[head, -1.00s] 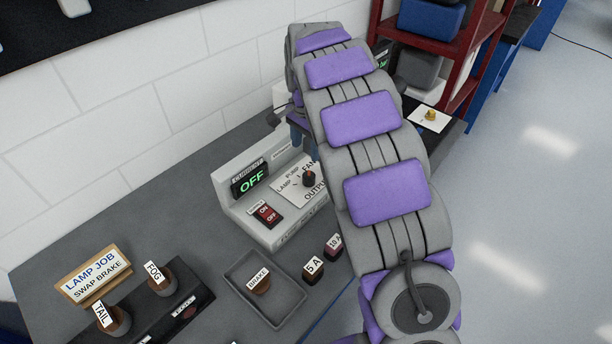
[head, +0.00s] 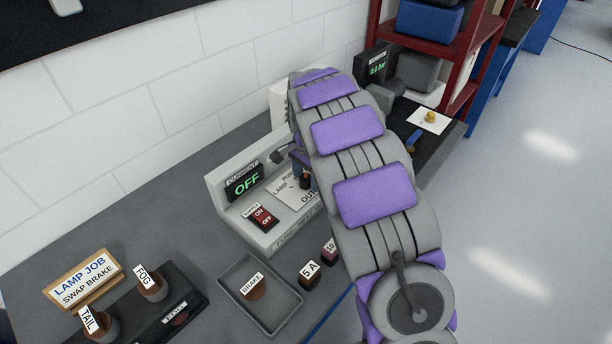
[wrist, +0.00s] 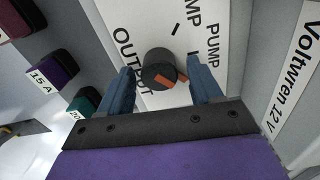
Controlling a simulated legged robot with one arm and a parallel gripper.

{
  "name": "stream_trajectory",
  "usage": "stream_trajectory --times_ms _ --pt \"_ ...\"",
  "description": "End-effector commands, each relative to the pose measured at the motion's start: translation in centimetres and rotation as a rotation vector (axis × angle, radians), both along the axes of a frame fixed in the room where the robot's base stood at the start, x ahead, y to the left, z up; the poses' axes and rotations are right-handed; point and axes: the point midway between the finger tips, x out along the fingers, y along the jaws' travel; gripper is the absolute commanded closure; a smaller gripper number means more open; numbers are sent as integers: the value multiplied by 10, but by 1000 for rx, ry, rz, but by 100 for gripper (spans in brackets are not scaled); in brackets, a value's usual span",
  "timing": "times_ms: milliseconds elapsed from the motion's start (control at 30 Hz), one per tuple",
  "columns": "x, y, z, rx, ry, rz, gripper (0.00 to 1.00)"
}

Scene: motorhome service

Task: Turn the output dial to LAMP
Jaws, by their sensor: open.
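The output dial (wrist: 158,68) is a dark round knob with an orange mark, on a white label plate (wrist: 145,18) of the power unit. Only part of the lettering shows, and I cannot tell which word the mark points to. In the head view the dial (head: 305,181) is partly hidden by my arm; "LAMP" shows to its left. My gripper (wrist: 162,73) is open, with one blue finger on each side of the dial. Gaps seem to show between fingers and dial; contact is unclear. In the head view my gripper (head: 301,168) is mostly hidden.
The unit's display (head: 244,182) reads OFF, above a red ON/OFF switch (head: 262,217). In front are a grey tray (head: 277,308) with the BRAKE piece, and fuse blocks such as 5 A (head: 309,275). A LAMP JOB sign (head: 83,279) stands left.

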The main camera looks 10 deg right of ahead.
Motion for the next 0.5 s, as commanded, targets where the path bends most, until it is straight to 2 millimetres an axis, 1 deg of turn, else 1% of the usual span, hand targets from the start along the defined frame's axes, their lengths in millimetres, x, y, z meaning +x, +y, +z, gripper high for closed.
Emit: stream_trajectory --times_ms 33,67,500 --pt "0 1 0 0 0 0 36" --pt "0 1 0 -1 0 0 39" --pt "0 2 0 -1 0 0 82"
